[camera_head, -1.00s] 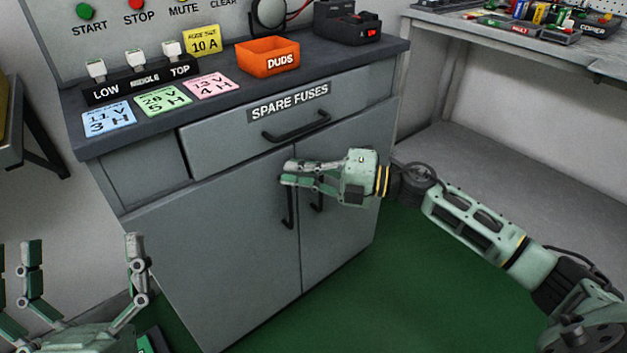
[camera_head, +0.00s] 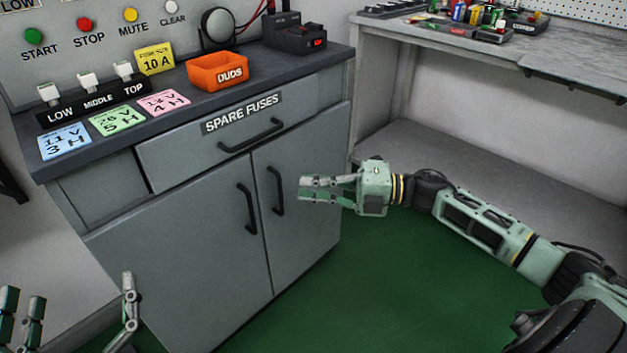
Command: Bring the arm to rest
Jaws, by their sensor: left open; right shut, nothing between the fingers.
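My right gripper (camera_head: 308,190) is shut and empty. It points left, in front of the right door of the grey cabinet (camera_head: 190,265), a little right of the door handle (camera_head: 274,191) and seemingly apart from it. My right arm reaches in from the lower right. My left gripper (camera_head: 75,305) is open and empty at the lower left corner. Its fingers point up and its palm is cut off by the bottom edge of the view.
The closed "SPARE FUSES" drawer (camera_head: 180,159) and its handle (camera_head: 251,136) face me. On the cabinet top are an orange DUDS bin (camera_head: 203,76), coloured cards and a black fuse holder (camera_head: 97,102). A workbench (camera_head: 440,45) stands right. Green floor (camera_head: 390,290) is open.

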